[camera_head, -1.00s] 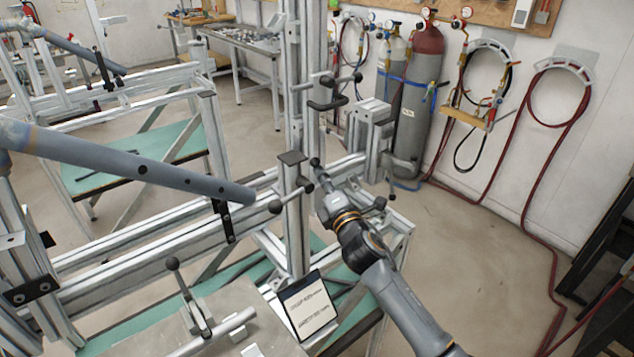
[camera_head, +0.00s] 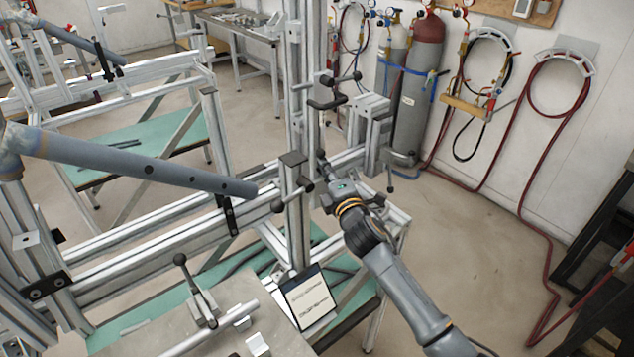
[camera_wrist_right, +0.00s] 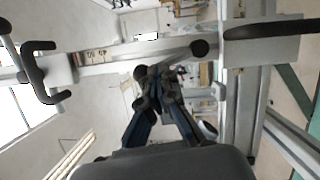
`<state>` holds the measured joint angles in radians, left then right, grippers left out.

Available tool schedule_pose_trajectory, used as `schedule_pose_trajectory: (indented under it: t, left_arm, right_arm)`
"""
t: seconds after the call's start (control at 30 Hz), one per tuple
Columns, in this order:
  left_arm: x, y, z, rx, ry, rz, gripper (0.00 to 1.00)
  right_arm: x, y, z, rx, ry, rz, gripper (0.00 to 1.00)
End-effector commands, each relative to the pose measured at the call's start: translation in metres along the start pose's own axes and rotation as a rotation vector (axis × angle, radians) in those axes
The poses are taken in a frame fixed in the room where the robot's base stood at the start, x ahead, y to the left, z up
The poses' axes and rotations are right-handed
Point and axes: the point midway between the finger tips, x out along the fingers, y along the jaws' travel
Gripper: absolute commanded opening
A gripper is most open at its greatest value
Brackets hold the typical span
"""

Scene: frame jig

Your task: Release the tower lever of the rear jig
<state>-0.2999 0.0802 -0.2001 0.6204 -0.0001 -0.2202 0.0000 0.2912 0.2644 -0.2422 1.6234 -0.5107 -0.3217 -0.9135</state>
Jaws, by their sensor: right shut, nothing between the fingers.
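The upright aluminium tower (camera_head: 298,130) of the jig in front of me stands at picture centre. Higher up is a black bent handle (camera_head: 326,103), which also shows at left in the right wrist view (camera_wrist_right: 40,75). My right gripper (camera_head: 322,157) is just right of the tower, partly hidden by its own wrist. In the wrist view its fingers (camera_wrist_right: 157,75) are shut and empty, below a black ball knob (camera_wrist_right: 200,48). I cannot tell whether they touch anything.
A grey tube (camera_head: 150,168) spans the jig at left. A tablet (camera_head: 308,297) and a clamp lever (camera_head: 190,280) are at the front. Gas cylinders (camera_head: 418,100) and hoses line the right wall. Another jig with a green table (camera_head: 130,155) stands behind.

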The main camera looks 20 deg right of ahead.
Motion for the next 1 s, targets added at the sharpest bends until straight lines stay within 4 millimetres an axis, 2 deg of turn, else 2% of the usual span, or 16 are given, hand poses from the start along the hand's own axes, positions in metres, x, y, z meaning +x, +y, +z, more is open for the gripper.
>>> schedule_pose_trajectory:
  t: [1.0]
  left_arm:
    - [-0.014,0.000,-0.001,0.000,-0.001,0.000,0.40]
  right_arm:
    - [0.002,0.002,0.005,0.083,-0.002,-0.029,0.00]
